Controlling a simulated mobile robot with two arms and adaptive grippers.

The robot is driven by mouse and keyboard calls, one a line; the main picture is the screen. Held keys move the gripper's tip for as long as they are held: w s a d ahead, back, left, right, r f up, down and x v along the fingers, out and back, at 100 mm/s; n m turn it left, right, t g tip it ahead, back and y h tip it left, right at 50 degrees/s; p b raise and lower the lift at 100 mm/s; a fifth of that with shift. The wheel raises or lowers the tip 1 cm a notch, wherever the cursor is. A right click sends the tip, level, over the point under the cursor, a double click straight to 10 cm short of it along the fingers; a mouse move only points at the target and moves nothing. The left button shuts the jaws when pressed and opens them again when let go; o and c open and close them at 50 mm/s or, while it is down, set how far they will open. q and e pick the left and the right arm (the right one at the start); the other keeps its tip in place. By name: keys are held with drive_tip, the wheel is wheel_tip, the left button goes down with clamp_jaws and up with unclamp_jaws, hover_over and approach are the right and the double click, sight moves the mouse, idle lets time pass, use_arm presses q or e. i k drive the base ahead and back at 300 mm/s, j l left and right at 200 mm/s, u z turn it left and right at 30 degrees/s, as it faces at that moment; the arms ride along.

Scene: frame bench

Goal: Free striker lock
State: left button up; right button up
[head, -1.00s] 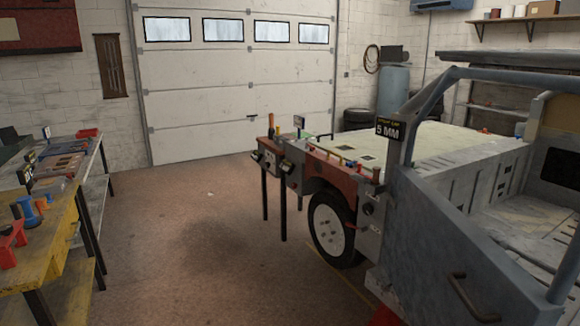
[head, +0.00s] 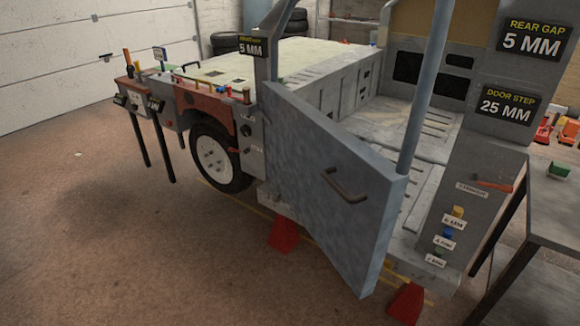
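A grey pillar (head: 484,165) stands behind the door opening on the right in the head view. On it is an orange-red lever (head: 493,186), lying nearly level, next to a small white label (head: 471,188) too small to read surely. This may be the striker lock. Below it sit a yellow knob (head: 457,211), a blue knob (head: 448,233) and a green knob (head: 440,252), each with a label. The blue-grey door (head: 325,190) with its dark handle (head: 345,186) stands swung open. Neither of my grippers is in view.
Signs on the pillar read rear gap 5 MM (head: 533,39) and door step 25 MM (head: 508,104). Red stands (head: 284,235) support the vehicle body. A grey table (head: 553,207) with coloured parts stands at the right. Floor (head: 110,245) at the left front is clear.

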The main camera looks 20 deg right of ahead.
sight(472, 182)
drive_tip(key=z, duration=0.8)
drive_tip(key=k+j+z, duration=0.1)
drive_tip(key=z, duration=1.15)
drive_tip(key=k, duration=0.05)
